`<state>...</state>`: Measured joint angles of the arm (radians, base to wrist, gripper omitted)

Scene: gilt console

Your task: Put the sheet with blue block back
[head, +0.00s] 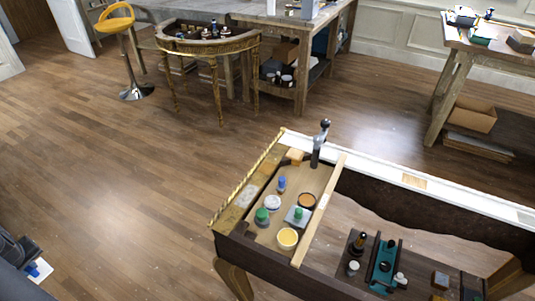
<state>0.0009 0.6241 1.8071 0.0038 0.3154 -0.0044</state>
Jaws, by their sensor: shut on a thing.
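The sheet with blue block (40,270) is at the lower left edge, a pale flat sheet with a small blue block on it. My gripper (29,257), dark grey, is shut on it and holds it over the floor, away from the console. The fingers are dark and partly cut off by the frame edge. The gilt console (238,193) stands at the lower middle and right, with a wooden board (262,181) at its left end. A similar sheet with a green block (298,216) lies on that board.
The board also holds a blue-topped piece (281,184), a green-lidded jar (262,216), a yellow pot (287,238), an amber pot (307,201) and a tall dark tool (319,145). A teal holder (384,265) stands farther right. Wide floor (130,190) separates my gripper from the console.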

